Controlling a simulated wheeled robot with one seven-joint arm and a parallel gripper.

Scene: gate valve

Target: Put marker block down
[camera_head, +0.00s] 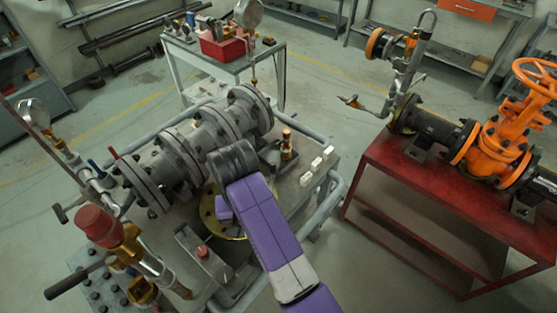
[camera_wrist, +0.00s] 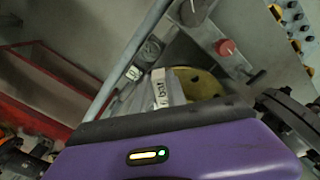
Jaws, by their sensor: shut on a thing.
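A white marker block (camera_wrist: 158,85) with dark lettering, partly readable as "bar", shows at the tips of my gripper (camera_wrist: 158,98) in the wrist view. The gripper is shut on it. In the head view the fingers and the held block are hidden behind my purple arm and dark wrist, over the grey cart (camera_head: 318,192). A row of small white blocks (camera_head: 317,164) stands on the cart to the right of my wrist. Another small white piece (camera_wrist: 133,73) shows beyond the held block in the wrist view. Whether the held block touches the cart top cannot be told.
A grey flanged pipe valve (camera_head: 190,147) lies across the cart behind my wrist. A yellow ring (camera_wrist: 203,82) and a red knob (camera_wrist: 226,47) are near the gripper. A tube rail (camera_head: 337,195) edges the cart. A red bench (camera_head: 430,190) bears an orange valve (camera_head: 500,140).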

